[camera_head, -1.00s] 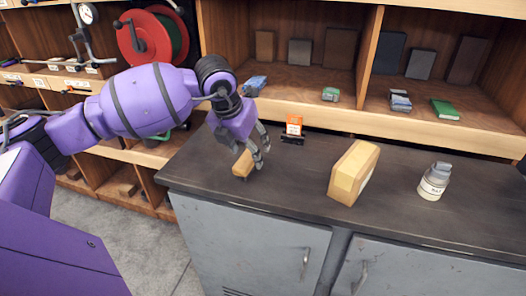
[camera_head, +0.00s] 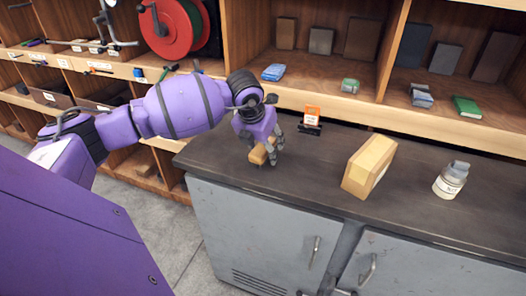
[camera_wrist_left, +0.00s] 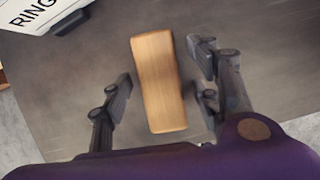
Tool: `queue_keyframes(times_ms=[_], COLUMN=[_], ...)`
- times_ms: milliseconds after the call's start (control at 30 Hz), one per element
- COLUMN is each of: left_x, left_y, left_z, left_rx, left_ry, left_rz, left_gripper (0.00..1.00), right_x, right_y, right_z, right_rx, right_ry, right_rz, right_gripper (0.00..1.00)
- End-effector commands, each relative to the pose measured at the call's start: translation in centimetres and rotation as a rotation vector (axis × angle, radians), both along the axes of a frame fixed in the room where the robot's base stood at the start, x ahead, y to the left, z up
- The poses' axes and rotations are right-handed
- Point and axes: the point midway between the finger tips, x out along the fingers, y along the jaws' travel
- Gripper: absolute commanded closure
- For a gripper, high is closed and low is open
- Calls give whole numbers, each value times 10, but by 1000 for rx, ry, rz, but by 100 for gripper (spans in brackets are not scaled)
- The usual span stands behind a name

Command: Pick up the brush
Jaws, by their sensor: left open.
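The brush shows as a small block with a light wooden top (camera_wrist_left: 158,82) in the left wrist view. It lies on the dark worktop, and its bristles are hidden in that view. In the head view the brush (camera_head: 259,155) is near the left end of the worktop, partly behind my gripper. My left gripper (camera_head: 266,158) is open above it. In the left wrist view the fingers of my left gripper (camera_wrist_left: 160,95) stand on either side of the brush with gaps, apart from it. My right gripper is not in view.
On the worktop (camera_head: 310,183) stand an orange-and-black item (camera_head: 311,118), a yellowish box (camera_head: 369,166) and a white bottle with a grey cap (camera_head: 451,180). A wooden shelf with several small items runs along the back. A white sign (camera_wrist_left: 38,12) shows in the wrist view.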

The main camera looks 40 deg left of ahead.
Motion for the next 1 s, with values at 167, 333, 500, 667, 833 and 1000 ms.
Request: queue_keyframes(times_ms=[167,333,500,667,833,1000], left_x=[0,0,0,0,0,0], left_y=[0,0,0,0,0,0], left_z=[0,-2,-4,-5,-5,-5], left_rx=[0,0,0,0,0,0], left_ry=[1,1,1,1,0,1], left_rz=[0,0,0,0,0,0], left_gripper=[44,44,44,44,44,65], right_x=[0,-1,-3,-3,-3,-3], right_y=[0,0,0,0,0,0], right_z=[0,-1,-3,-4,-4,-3], right_rx=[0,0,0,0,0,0], right_ry=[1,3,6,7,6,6], right_rz=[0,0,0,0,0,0], right_gripper=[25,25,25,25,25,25])
